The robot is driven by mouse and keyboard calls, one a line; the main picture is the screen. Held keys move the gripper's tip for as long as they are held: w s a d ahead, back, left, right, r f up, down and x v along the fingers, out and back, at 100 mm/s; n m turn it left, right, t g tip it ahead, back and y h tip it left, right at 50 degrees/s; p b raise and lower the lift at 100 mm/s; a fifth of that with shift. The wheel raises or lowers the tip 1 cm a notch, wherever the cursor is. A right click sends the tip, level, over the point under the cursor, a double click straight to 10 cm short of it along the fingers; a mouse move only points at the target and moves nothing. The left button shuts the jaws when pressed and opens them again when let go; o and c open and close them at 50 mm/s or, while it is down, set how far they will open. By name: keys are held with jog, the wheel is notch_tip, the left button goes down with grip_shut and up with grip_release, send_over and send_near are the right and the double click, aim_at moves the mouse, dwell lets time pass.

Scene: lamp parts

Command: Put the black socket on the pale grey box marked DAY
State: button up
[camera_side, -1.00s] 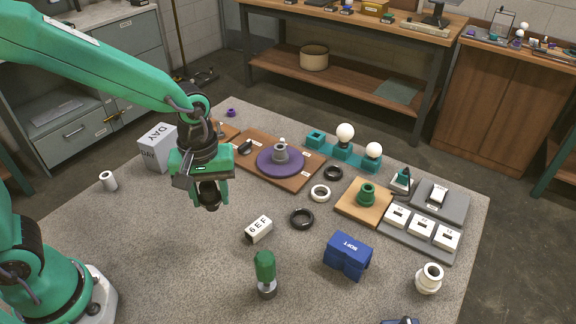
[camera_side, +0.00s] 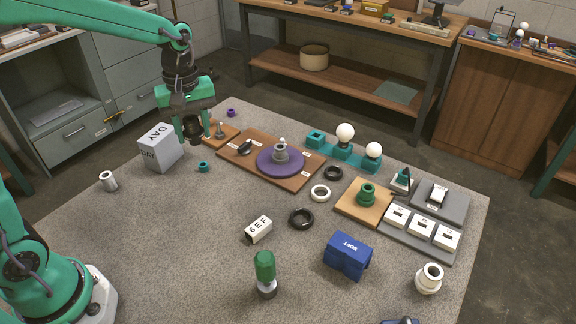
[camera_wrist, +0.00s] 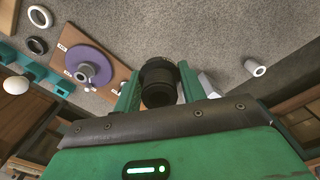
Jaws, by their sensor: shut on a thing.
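My gripper (camera_side: 194,140) is shut on the black socket (camera_side: 194,129), which hangs between the green fingers above the table. In the wrist view the black socket (camera_wrist: 160,82) sits between the two fingertips, its ribbed round body facing the camera. The pale grey box marked DAY (camera_side: 160,150) stands on the table just left of my gripper in the side view, with lettering on its top and front. Its top looks bare. In the wrist view a pale grey edge (camera_wrist: 209,86) shows beside the right finger, probably that box.
A small teal ring (camera_side: 203,167) lies below my gripper, right of the box. A wooden board with a purple disc (camera_side: 267,165) lies to the right, and a small wooden block with a grey post (camera_side: 219,130) stands close behind. A grey cylinder (camera_side: 108,181) stands left of the box.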

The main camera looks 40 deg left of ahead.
jog(key=w+a+r+n, duration=0.1)
jog(key=a+r, duration=0.3)
jog(key=a, duration=0.4)
jog(key=shift+w+a+n, duration=0.3)
jog(key=shift+a+n, duration=0.05)
jog(key=shift+n, duration=0.15)
jog(key=shift+a, duration=0.1)
send_over(157, 133)
notch_tip(157, 133, down, 7)
jog(key=shift+f, duration=2)
jog(key=shift+f, duration=0.1)
jog(key=o, duration=1)
jog(key=shift+c, duration=0.2)
